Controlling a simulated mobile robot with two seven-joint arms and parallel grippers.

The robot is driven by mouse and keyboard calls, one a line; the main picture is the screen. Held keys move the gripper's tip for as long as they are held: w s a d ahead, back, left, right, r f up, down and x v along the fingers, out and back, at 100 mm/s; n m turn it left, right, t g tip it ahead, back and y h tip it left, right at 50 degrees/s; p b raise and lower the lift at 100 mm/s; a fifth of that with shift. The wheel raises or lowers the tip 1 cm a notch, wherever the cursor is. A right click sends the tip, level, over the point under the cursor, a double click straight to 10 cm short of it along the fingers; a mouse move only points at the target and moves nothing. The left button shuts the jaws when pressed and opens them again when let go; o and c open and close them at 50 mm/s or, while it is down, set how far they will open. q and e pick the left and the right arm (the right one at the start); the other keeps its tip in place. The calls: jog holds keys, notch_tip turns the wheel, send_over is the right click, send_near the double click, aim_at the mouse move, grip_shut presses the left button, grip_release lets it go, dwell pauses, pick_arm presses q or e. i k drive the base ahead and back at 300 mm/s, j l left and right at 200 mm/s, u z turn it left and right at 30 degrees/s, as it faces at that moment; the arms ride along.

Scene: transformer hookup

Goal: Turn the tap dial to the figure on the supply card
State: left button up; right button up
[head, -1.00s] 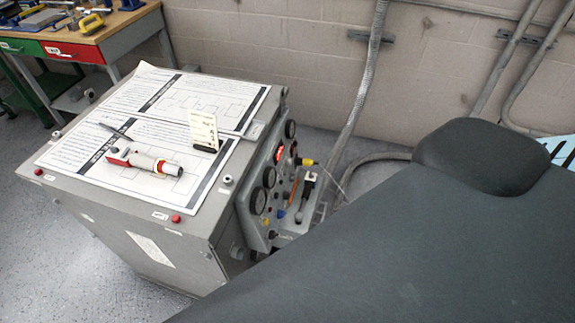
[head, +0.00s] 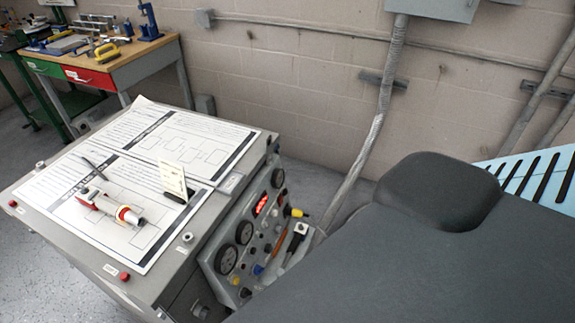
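The supply card (head: 173,180) stands upright in a small dark holder on top of the grey cabinet (head: 178,268); its writing is too small to read. The sloped control panel (head: 215,267) on the cabinet's right side carries round gauges, a lit red display (head: 261,205), several knobs and a lever with a white end (head: 300,228). I cannot tell which knob is the tap dial. Neither of my grippers is in view.
Printed sheets (head: 185,140), a red-and-white tool (head: 110,208) and a pen lie on the cabinet top. A large dark padded shape (head: 420,270) fills the lower right. A workbench (head: 110,65) stands back left; a conduit (head: 375,125) runs down the wall.

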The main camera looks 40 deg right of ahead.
aim_at(279, 229)
jog(key=l+u, duration=0.1)
jog(key=l, duration=0.35)
jog(key=k+l, duration=0.1)
jog(key=l, duration=0.35)
jog(key=l+u, duration=0.15)
jog(key=l, duration=0.3)
jog(key=k+l, duration=0.15)
jog(key=l, duration=0.3)
jog(key=k+l, duration=0.1)
jog(key=l, duration=0.45)
jog(key=k+l, duration=0.1)
jog(key=l, duration=0.45)
jog(key=l+u, duration=0.1)
jog(key=l, duration=0.45)
jog(key=k, duration=0.05)
